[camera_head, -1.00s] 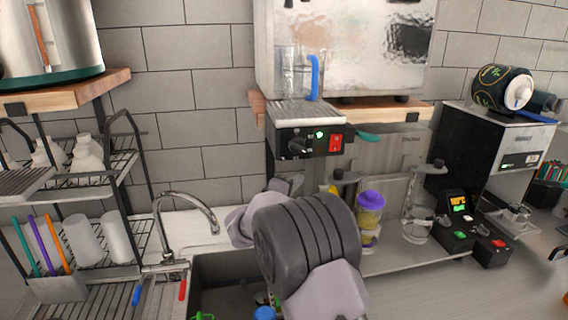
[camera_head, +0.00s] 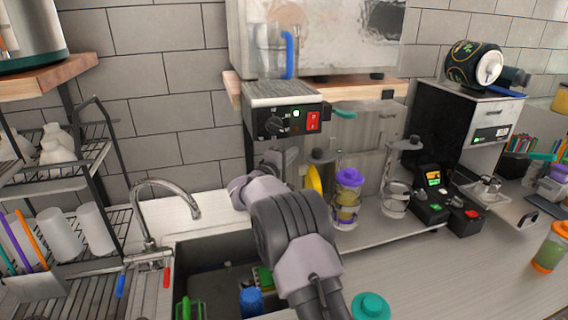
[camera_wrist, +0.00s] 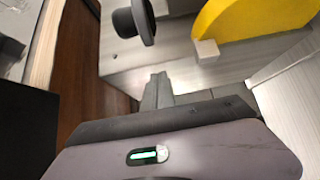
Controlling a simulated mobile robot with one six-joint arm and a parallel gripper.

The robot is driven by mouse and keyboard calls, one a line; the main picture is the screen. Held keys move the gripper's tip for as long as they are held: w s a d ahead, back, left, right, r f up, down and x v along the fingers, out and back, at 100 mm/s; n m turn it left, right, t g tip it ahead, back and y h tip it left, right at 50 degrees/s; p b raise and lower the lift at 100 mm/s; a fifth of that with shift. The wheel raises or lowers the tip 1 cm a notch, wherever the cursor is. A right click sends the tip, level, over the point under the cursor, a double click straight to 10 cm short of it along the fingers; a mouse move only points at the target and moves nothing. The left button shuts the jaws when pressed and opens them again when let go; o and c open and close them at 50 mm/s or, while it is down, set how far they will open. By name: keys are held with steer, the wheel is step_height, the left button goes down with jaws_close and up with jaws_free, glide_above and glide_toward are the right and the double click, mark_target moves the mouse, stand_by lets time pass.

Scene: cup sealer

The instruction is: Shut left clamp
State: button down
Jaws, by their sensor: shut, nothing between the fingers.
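The left clamp (camera_head: 321,156) shows in the head view as a dark round knob beside a yellow part (camera_head: 314,180), under the black control box. In the wrist view a dark knob (camera_wrist: 134,20) is at the top centre, with the yellow part (camera_wrist: 250,18) to its right. My gripper (camera_head: 283,158) reaches up left of the clamp in the head view. Its fingers (camera_wrist: 158,90) are together and empty in the wrist view, below the knob and apart from it in the picture. A similar right clamp (camera_head: 405,144) stands above a clear cup (camera_head: 395,195).
A control box (camera_head: 290,120) with a red switch hangs above. A purple-lidded cup (camera_head: 347,195) stands right of the left clamp. The sink (camera_head: 215,265) and faucet (camera_head: 160,205) are at left, beside my arm. The front counter at right is mostly clear.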

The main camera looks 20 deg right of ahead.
steer(key=s+d, duration=0.1)
steer(key=s+d+b, duration=0.1)
steer(key=s, duration=0.1)
steer(key=shift+s, duration=0.15)
steer(key=shift+s, duration=0.15)
